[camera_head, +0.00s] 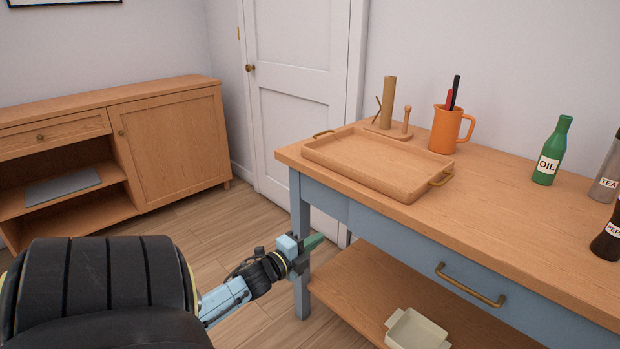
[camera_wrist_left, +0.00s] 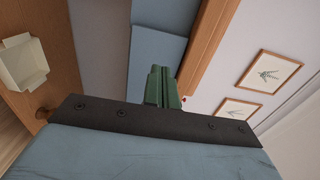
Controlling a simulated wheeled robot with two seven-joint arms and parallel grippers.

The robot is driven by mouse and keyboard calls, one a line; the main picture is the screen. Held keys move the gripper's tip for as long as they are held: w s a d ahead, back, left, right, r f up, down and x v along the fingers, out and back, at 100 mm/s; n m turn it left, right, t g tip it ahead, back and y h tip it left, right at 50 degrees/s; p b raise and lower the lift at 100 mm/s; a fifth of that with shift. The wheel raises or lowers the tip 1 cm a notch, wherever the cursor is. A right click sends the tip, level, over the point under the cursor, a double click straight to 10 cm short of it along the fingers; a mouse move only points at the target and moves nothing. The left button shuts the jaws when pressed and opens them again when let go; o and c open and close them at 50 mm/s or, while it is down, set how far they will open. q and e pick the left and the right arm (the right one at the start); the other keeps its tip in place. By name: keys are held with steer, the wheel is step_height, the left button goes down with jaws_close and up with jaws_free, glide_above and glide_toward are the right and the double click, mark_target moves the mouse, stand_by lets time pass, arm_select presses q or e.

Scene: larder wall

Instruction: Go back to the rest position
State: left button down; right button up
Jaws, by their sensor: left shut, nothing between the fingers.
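My left gripper (camera_head: 315,241) is in the head view, low at the near left leg of the blue table. Its green fingers are shut with nothing between them. They lie below the tabletop and in front of the table's left end. In the left wrist view the shut fingers (camera_wrist_left: 163,88) point towards the table's blue side, apart from the white dish. My right gripper is not in either view.
The table (camera_head: 530,220) carries a wooden tray (camera_head: 330,164), an orange mug (camera_head: 443,135), a green oil bottle (camera_head: 552,150) and other jars. A pale dish (camera_head: 418,330) stands on its lower shelf. A wooden cabinet (camera_head: 172,140) stands at the left. Open floor lies between them.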

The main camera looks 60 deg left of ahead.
arm_select(q)
steer(key=shift+s+d, duration=0.1)
steer(key=shift+s, duration=0.5)
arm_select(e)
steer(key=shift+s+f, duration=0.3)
